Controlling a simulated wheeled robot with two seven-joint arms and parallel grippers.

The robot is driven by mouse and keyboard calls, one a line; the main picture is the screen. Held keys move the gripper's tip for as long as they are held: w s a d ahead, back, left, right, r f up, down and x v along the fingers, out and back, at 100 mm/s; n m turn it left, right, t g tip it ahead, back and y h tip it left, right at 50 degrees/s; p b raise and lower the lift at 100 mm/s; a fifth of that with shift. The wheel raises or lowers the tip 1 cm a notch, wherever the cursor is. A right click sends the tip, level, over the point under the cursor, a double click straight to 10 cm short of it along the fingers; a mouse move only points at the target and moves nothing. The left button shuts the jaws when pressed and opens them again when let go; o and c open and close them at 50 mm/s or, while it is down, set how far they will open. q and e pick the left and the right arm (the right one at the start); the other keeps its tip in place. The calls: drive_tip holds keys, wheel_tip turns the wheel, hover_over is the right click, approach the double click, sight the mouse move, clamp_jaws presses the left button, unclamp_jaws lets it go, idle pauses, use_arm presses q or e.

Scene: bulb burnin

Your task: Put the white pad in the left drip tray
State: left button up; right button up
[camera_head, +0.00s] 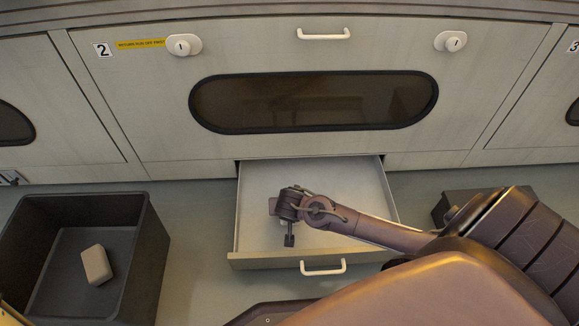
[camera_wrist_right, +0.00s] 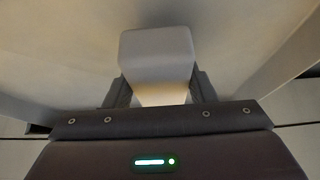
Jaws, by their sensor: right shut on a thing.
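A white pad (camera_wrist_right: 158,55), a rounded block, is held between the fingers of my right gripper (camera_wrist_right: 160,92) in the right wrist view. In the head view my right gripper (camera_head: 284,218) is over the open drawer; the pad is mostly hidden there by the gripper. Whether the pad touches the drawer floor I cannot tell. A dark open tray (camera_head: 150,245) stands on the left, and a pale beige block (camera_head: 96,265) lies tilted in it. My left gripper is not in view.
The pale drawer (camera_head: 350,180) is pulled out beneath cabinet door 2 (camera_head: 290,55), with a white handle in front. A dark box (camera_head: 452,203) at the right is partly hidden by my right arm. Open floor lies between the left tray and the drawer.

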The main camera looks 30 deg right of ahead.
drive_tip(key=shift+f, duration=0.65)
drive_tip(key=o, duration=1)
drive_tip(key=shift+c, duration=0.2)
